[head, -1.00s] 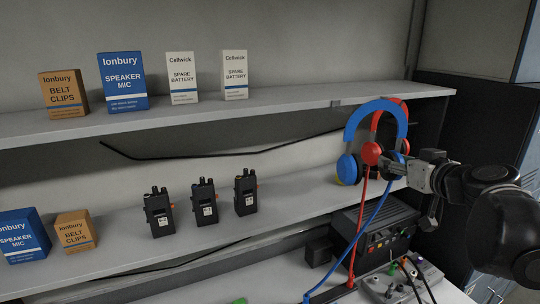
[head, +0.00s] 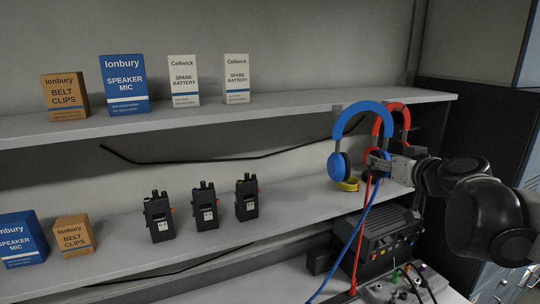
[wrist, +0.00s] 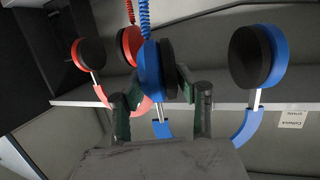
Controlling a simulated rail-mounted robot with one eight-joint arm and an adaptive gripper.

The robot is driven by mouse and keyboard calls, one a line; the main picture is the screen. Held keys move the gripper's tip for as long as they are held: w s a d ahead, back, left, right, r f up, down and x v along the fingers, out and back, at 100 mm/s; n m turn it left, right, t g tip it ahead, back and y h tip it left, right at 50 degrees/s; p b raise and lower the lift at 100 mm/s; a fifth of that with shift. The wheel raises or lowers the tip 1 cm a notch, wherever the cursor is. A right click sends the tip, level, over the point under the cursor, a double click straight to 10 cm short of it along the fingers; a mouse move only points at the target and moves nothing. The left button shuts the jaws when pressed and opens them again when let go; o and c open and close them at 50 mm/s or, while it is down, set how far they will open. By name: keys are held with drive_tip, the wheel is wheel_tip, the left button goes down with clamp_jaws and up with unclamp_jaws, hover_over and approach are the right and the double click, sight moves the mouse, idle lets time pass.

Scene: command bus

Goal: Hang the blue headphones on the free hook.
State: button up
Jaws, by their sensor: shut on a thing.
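My gripper (head: 376,162) is shut on one ear cup of the blue headphones (head: 362,107). They are in the air in front of the upper shelf's right end, band up, with the other blue cup (head: 338,166) to the left. In the wrist view the held blue cup (wrist: 151,68) sits between my fingers and the free cup (wrist: 258,55) is to the right. The red headphones (head: 402,110) are just behind and to the right, partly hidden by the blue pair. I cannot make out the free hook; the blue band covers part of the shelf edge.
The upper shelf (head: 270,116) has several boxes at left. The lower shelf (head: 285,203) bears several black radios and a yellow item (head: 349,184) below the blue cup. A blue cord (head: 347,240) and a red cord (head: 360,225) hang in front of a black radio unit (head: 385,243).

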drive_tip(key=w+a+f+b, duration=0.2)
drive_tip(key=w+b, duration=0.1)
drive_tip(key=w, duration=0.3)
drive_tip(key=shift+w+a+f, duration=0.15)
drive_tip(key=shift+w+f, duration=0.05)
idle(0.9)
idle(0.5)
drive_tip(key=o, duration=0.8)
drive_tip(key=shift+o, duration=0.2)
drive_tip(key=shift+s, duration=0.1)
